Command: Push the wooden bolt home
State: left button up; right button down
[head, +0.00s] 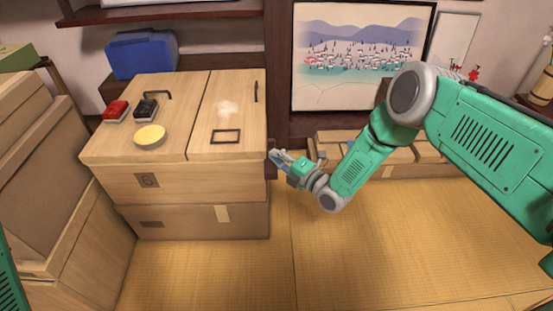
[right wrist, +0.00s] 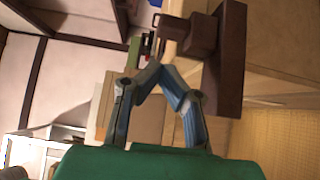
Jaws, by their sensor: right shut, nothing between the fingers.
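The wooden bolt (right wrist: 190,35) is a dark brown block set against a dark brown plate (right wrist: 228,65) on the side of the light wooden chest, in the right wrist view. In the head view the bolt is mostly hidden at the chest's right edge, and I cannot tell how far in it is. My right gripper (head: 274,155) is beside that right side, below the lid's level. In the right wrist view its blue-grey fingertips (right wrist: 158,70) meet, empty, close to the bolt; contact is unclear. My left gripper is not in view.
The wooden chest (head: 190,183) stands on the tatami (head: 350,250). On its top lie a red box (head: 116,111), a black box (head: 146,108) and a yellow disc (head: 150,136). Wooden boxes (head: 40,170) are stacked at left. The tatami at front right is clear.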

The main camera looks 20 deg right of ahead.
pick_arm(q)
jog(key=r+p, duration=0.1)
jog(key=p, duration=0.1)
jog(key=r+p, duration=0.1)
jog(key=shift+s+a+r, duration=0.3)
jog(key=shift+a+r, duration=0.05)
pick_arm(e)
jog(key=v, duration=1)
jog(key=shift+s+a, duration=0.35)
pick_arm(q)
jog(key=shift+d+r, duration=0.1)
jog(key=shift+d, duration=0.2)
pick_arm(e)
jog(key=shift+d+f, duration=0.2)
jog(key=shift+d, duration=0.1)
